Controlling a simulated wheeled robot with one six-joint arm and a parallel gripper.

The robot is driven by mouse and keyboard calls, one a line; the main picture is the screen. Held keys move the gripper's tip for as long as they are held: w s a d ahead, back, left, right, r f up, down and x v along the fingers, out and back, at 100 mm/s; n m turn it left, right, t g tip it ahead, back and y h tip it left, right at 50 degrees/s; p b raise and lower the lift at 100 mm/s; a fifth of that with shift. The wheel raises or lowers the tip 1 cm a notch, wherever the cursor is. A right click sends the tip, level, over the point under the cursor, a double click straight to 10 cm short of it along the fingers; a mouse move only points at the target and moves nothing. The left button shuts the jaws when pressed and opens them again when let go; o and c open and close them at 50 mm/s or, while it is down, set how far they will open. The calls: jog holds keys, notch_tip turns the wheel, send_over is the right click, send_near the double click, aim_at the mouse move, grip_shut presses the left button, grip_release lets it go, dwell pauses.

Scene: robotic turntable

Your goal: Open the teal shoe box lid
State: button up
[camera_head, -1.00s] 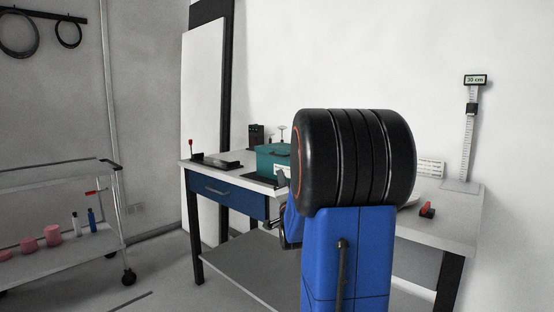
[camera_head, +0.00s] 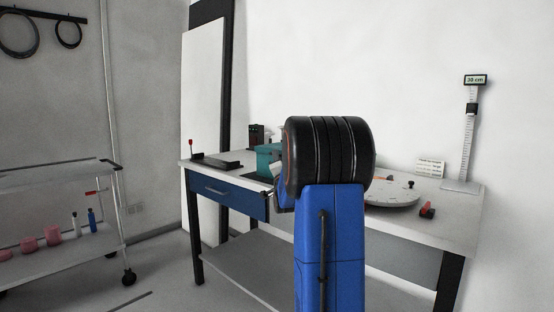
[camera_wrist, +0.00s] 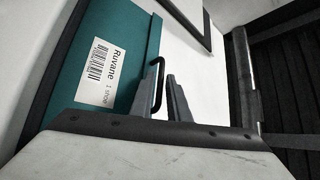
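The teal shoe box (camera_head: 266,160) stands on the workbench, left of my arm, which hides its right part in the head view. In the wrist view its teal face (camera_wrist: 133,42) fills the upper left and bears a white label (camera_wrist: 103,72) with a barcode. A thin black loop handle (camera_wrist: 160,62) is at the right edge of the teal face. My gripper (camera_wrist: 164,80) is at this loop, its two fingers a little apart with part of the loop seemingly between them. Contact cannot be told. My fingers are hidden in the head view.
The workbench (camera_head: 440,228) also carries a round grey turntable (camera_head: 392,198), a red-and-black object (camera_head: 427,210), a height gauge (camera_head: 468,135) and a dark flat tray (camera_head: 216,160). A blue drawer (camera_head: 225,195) is under its left part. A trolley (camera_head: 60,245) stands at far left.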

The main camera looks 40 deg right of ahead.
grip_shut()
dwell(1.5)
